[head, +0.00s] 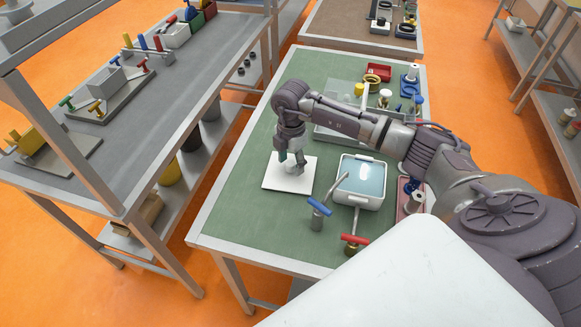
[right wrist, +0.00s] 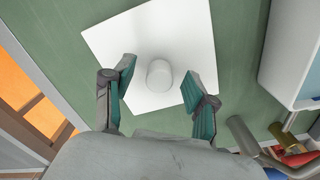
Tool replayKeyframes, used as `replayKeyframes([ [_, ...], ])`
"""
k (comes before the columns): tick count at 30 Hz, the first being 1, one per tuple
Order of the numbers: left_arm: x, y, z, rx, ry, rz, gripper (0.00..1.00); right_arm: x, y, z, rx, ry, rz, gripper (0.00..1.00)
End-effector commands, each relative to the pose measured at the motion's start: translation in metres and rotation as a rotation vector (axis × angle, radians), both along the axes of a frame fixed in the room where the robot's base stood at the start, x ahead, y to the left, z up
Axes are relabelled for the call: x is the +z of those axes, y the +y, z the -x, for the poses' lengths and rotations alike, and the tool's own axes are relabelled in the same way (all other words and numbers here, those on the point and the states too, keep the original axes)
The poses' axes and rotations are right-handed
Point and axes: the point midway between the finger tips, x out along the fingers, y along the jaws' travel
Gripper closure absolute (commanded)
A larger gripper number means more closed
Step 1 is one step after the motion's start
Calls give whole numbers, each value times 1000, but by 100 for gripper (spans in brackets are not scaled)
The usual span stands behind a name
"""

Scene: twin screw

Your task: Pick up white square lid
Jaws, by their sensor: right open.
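The white square lid (head: 279,181) lies flat on the green table top, left of the white tub. In the right wrist view the lid (right wrist: 188,30) has a round white knob (right wrist: 159,74) at its middle. My right gripper (head: 291,162) is over the lid, pointing down. In the right wrist view its teal-padded fingers (right wrist: 159,88) are spread, one on each side of the knob, with a gap to it on both sides. The gripper is empty. My left gripper is not in view.
A white tub (head: 338,192) with a blue inside stands right of the lid. A blue-handled screw (head: 318,213) and a red-handled screw (head: 354,243) stand in front of it. A grey shelf unit (head: 140,150) is to the left. Green table is bare left of the lid.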

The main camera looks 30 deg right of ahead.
Motion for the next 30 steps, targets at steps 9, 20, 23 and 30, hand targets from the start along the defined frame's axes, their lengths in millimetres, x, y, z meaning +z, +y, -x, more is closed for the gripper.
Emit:
replayKeyframes([
  [9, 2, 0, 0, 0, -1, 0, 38, -11, 0, 0, 1, -1, 0, 43],
  [20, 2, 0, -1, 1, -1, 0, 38, -10, 0, 0, 1, -1, 0, 98],
  [23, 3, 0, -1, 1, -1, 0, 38, -10, 0, 0, 1, -1, 0, 100],
  [30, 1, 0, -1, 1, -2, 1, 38, -7, 0, -1, 1, -3, 0, 100],
])
